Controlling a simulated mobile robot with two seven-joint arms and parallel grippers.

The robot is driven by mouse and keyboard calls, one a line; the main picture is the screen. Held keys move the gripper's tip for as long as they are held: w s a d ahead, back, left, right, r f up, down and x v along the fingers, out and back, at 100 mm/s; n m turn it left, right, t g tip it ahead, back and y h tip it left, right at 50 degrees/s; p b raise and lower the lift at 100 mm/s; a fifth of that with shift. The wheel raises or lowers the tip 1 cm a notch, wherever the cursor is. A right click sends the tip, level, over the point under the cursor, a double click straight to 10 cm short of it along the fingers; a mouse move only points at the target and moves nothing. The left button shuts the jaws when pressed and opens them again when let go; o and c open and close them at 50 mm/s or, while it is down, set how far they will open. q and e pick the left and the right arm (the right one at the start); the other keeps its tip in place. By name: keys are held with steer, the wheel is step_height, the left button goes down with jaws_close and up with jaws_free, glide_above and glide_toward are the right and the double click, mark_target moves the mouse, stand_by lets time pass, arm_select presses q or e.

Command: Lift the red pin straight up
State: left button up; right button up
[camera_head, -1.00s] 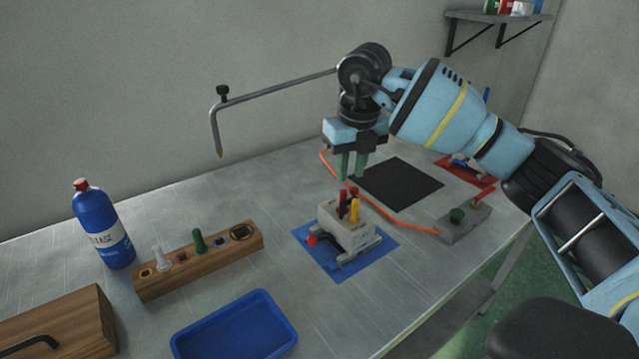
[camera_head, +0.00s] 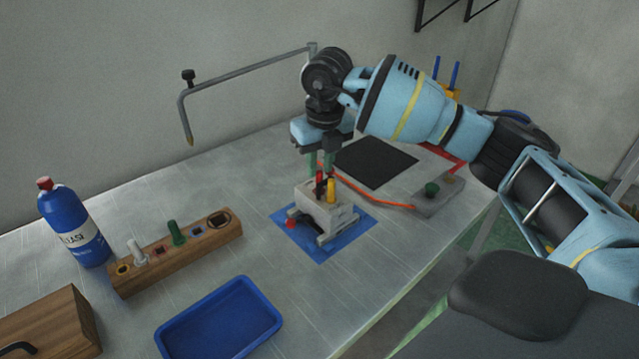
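The red pin (camera_head: 319,177) stands upright in the top of a pale block (camera_head: 335,216), beside a yellow pin (camera_head: 331,190). The block sits on a blue mat (camera_head: 357,233). My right gripper (camera_head: 321,163) points down just above the block, its two green fingertips apart at the top of the red pin. The fingers look open; I cannot tell whether they touch the pin. My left gripper is not in view.
A wooden rack (camera_head: 193,252) with a green and a white peg, a blue bottle (camera_head: 70,225) and an empty blue tray (camera_head: 270,324) are to the left. A bent metal arm (camera_head: 240,70) hangs behind. A grey box with a green button (camera_head: 432,190) is right.

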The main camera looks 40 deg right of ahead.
mark_target(319, 172)
steer(key=shift+w+f, duration=0.2)
steer(key=shift+f, duration=1.25)
steer(key=shift+c, duration=0.2)
jaws_close()
steer(key=shift+r, duration=0.15)
step_height(319, 172, up, 10)
steer(key=shift+f, duration=0.1)
